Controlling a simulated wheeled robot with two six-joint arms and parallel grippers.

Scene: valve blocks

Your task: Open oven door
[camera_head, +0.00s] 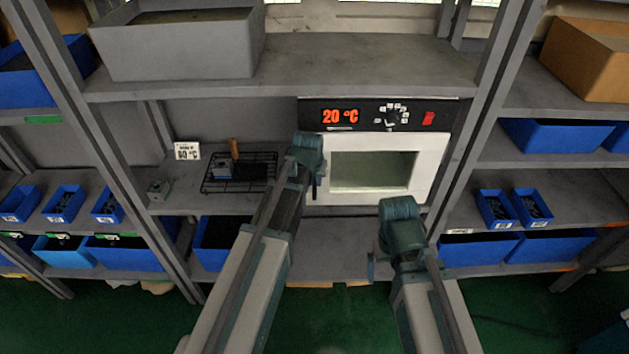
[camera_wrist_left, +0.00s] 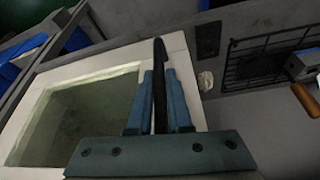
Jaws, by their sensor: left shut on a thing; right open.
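The oven (camera_head: 420,167) has a white door with a pale window (camera_head: 372,170) and a black panel above it reading 20 °C. The door looks closed or nearly so; a small gap would be hard to see. In the left wrist view, the white door (camera_wrist_left: 182,55) shows with its window (camera_wrist_left: 75,120). My left gripper (camera_head: 313,180) is at the door's left side. The wrist view shows its blue fingers (camera_wrist_left: 160,85) shut on the black upright handle (camera_wrist_left: 160,52). My right gripper (camera_head: 390,245) is open and empty, below and in front of the oven; its fingertips are mostly hidden.
A black wire rack (camera_head: 258,168) with a small block and a wooden-handled tool (camera_head: 234,149) stands left of the oven. A sign (camera_head: 187,151) reads 80 °C. Shelf posts flank the oven. A grey bin (camera_head: 180,50) sits above; blue bins line both sides.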

